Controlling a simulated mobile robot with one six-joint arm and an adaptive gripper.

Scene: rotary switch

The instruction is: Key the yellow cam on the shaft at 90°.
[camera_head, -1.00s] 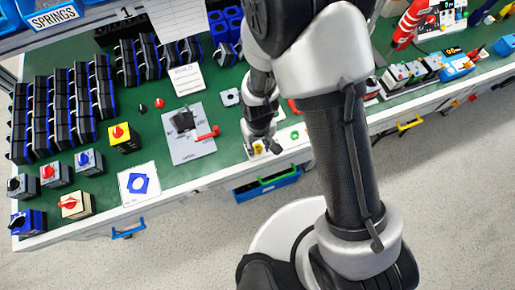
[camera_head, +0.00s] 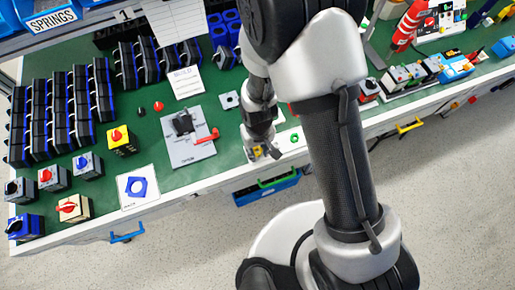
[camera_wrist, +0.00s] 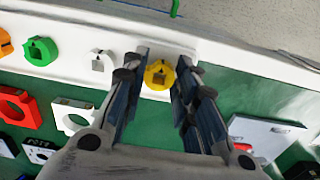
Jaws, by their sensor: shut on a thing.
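The yellow cam (camera_wrist: 159,75), a small disc with a dark slot-like hole, is between my two fingertips in the wrist view. My gripper (camera_wrist: 160,82) is shut on it by its sides at the front edge of the bench. In the head view my gripper (camera_head: 262,153) is at the bench's front edge, and it largely hides the cam. The grey fixture plate (camera_head: 190,151) lies left of my gripper, with a dark switch body (camera_head: 183,123) and a red lever (camera_head: 207,136) on it. The shaft itself is too small to make out.
In the wrist view, a white cam (camera_wrist: 98,63), a green cam (camera_wrist: 41,51), a red ring (camera_wrist: 18,105) and a white ring (camera_wrist: 74,116) lie left of my gripper. A yellow switch box (camera_head: 123,140) stands left of the plate. Green bench surface is free between.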

